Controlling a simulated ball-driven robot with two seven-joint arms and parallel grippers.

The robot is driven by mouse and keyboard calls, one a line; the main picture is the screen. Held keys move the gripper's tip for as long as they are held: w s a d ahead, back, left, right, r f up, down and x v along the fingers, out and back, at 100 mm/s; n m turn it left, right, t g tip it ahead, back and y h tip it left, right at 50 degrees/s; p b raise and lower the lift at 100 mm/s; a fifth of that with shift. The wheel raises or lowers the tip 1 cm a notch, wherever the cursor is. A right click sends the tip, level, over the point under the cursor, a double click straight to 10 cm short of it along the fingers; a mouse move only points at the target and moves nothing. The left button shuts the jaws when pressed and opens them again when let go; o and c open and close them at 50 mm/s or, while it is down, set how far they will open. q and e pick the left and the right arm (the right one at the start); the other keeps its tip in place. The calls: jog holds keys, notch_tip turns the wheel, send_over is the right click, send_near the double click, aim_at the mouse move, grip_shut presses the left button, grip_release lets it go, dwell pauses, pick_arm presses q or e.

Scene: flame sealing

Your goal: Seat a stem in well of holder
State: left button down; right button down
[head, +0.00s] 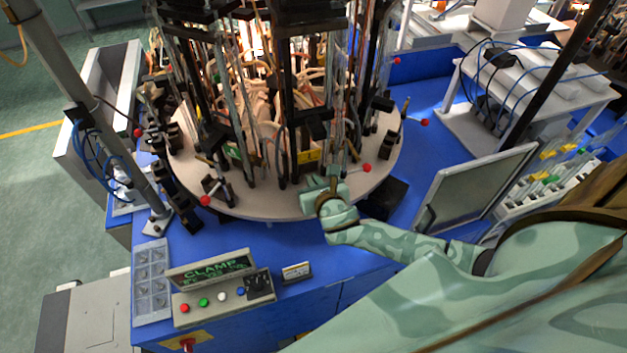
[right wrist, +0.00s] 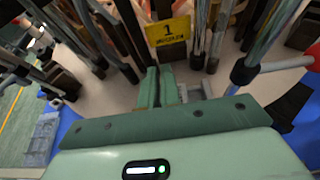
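My right gripper (head: 318,186) reaches in over the front rim of the round carousel plate (head: 262,207). In the right wrist view its two green fingers (right wrist: 160,88) lie close together and point at the base of a station with a yellow "1" sign (right wrist: 168,38); I see nothing between them. That sign also shows in the head view (head: 307,156). Clear tube-like stems and dark rods stand upright around the plate; a shiny one (right wrist: 200,30) stands just right of the sign. I cannot make out which holder well is the task's. My left gripper is not in view.
A segmented tray (head: 152,280) lies at the blue table's front left, beside a control box (head: 220,290) with a green "CLAMP" display. Red-knobbed levers (head: 366,168) stick out around the plate. A grey framed panel (head: 475,190) stands at right. The blue top before the plate is partly clear.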

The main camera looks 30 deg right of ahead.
jog(key=shift+f, duration=0.5)
dwell(0.4)
jog(key=c, duration=1.9)
grip_release()
jog(key=shift+s, duration=0.1)
jog(key=shift+p+v, duration=1.35)
jog(key=shift+v, duration=0.8)
